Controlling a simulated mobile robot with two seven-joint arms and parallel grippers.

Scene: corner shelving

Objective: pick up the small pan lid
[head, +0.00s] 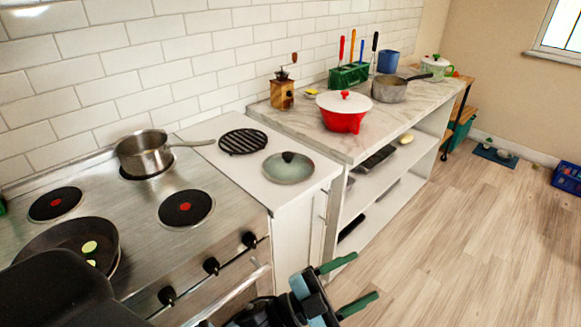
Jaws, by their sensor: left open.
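The small pan lid (289,170) is a round grey-green disc with a dark knob. It lies flat, knob up, on the white counter (235,165) between the stove and the marble-topped shelf unit. My left gripper (357,283) is at the bottom of the view with its two green-tipped fingers spread apart and nothing between them. It is in front of the counter, nearer to me than the lid, and apart from it. My right gripper is not in view.
A black round trivet (243,141) lies left of the lid. A saucepan (145,154) and a frying pan (72,250) are on the stove (150,222). A red pot (343,112) stands on the marble top (312,134). The floor at right is mostly clear.

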